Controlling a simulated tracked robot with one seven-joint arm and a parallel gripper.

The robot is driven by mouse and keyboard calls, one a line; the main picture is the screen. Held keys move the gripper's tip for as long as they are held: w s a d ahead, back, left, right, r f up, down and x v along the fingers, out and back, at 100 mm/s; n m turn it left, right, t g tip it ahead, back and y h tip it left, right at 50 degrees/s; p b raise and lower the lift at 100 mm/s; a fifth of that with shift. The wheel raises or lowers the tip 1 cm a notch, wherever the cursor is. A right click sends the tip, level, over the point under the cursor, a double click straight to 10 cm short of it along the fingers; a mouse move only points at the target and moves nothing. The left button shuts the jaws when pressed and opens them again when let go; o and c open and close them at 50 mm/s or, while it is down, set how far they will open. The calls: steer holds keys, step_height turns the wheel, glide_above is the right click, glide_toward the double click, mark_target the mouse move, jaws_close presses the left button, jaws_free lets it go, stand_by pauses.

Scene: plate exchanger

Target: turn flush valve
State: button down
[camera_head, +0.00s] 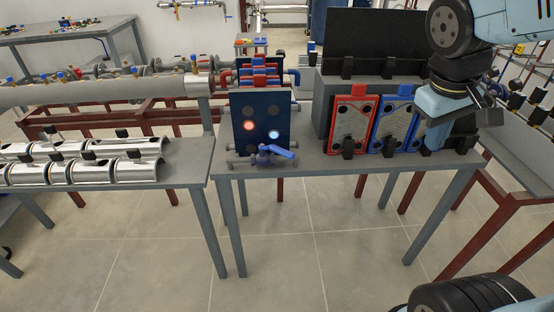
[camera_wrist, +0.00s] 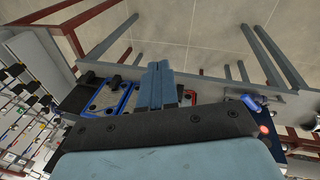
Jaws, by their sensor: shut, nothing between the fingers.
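The flush valve, with a blue lever handle (camera_head: 282,151), sits on a grey pipe low in front of the dark blue plate exchanger (camera_head: 246,126). The lever slants across toward the right. In the wrist view the blue lever (camera_wrist: 251,103) shows at the right, well to the side of my fingers. My gripper (camera_head: 433,138) is at the right end of the table, in front of the blue-framed plates and far from the valve. In the wrist view my gripper (camera_wrist: 156,82) has its two fingers together, with nothing between them.
A red-framed plate (camera_head: 350,125) and a blue-framed plate (camera_head: 393,125) stand in black holders between my gripper and the exchanger. The grey table (camera_head: 330,166) has a bare front strip. Half-round metal covers (camera_head: 85,172) lie on the left bench.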

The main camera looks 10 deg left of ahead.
steer(key=w+a+f+n+h, duration=0.5)
steer(key=a+f+n, duration=0.1)
steer(key=a+n, duration=0.15)
steer(key=n+t, duration=1.4)
steer(key=n, duration=0.5)
glide_toward(281, 155)
steer(key=shift+m, duration=0.25)
steer(key=x, duration=0.7)
steer(key=shift+t, duration=0.3)
